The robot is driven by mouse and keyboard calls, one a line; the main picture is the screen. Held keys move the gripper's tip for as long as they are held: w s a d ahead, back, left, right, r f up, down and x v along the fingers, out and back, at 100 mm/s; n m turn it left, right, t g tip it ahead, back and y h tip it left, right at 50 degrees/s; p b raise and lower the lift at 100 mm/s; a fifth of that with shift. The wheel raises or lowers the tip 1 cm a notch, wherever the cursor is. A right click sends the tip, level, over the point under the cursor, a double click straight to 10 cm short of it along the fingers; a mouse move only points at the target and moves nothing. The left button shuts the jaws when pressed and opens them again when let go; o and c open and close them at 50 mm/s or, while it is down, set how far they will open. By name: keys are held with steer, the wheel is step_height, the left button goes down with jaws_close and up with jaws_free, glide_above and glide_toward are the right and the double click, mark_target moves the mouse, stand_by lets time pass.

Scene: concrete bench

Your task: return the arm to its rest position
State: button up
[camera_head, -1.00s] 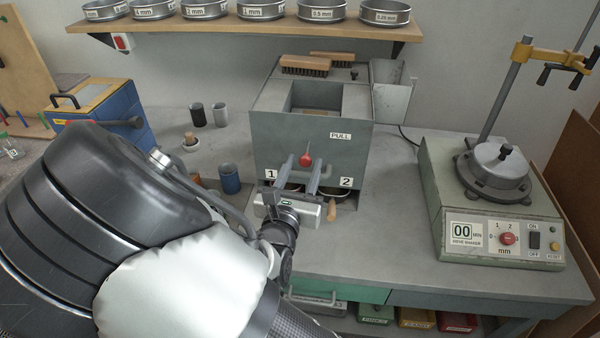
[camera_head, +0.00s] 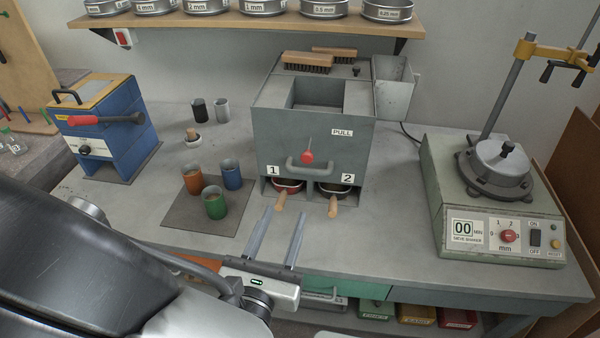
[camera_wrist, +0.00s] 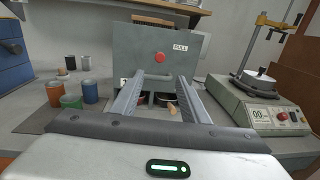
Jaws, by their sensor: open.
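My gripper (camera_head: 279,238) is open and empty in the head view. Its two long fingers point toward the grey box with the PULL label, over the front part of the bench. The fingers also show in the wrist view (camera_wrist: 155,85), apart, with nothing between them. The grey box (camera_head: 288,138) has a red knob (camera_head: 307,157) and a handle (camera_head: 309,168) on its front. Below, two pans with wooden handles sit in the openings marked 1 (camera_head: 281,199) and 2 (camera_head: 333,207). My fingers are apart from the handles in the head view.
Orange (camera_head: 193,178), blue (camera_head: 232,174) and green (camera_head: 214,203) cups stand on a dark mat (camera_head: 180,215) left of my gripper. A sieve shaker (camera_head: 490,215) stands right. A blue machine (camera_head: 105,130) stands left. A shelf of sieves (camera_head: 235,20) hangs behind. Bench between box and shaker is clear.

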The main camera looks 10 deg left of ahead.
steer(key=shift+s, duration=0.1)
stand_by(0.3)
steer(key=w+d+r+m+g+h+p, duration=0.1)
steer(key=d+r+m+g+h, duration=0.1)
steer(key=d+m+g+h, duration=0.6)
steer(key=w+d+r+m+g+h+p, duration=0.1)
steer(key=d+r+m+p, duration=0.15)
steer(key=d+m, duration=0.65)
steer(key=s+d+r+m+g+y+p, duration=0.1)
steer(key=s+d+r+m+g+y, duration=0.2)
steer(key=s+d+m+g, duration=0.35)
step_height(320, 180, up, 14)
steer(key=w+d+m+t+y+p, duration=0.1)
steer(key=m+y, duration=0.5)
steer(key=m, duration=0.6)
steer(key=shift+d+f+t+y+p, duration=0.2)
steer(key=shift+d+t+y+p, duration=0.1)
steer(key=shift+d+t+p, duration=0.6)
steer(key=shift+a, duration=0.15)
steer(key=shift+c, duration=0.2)
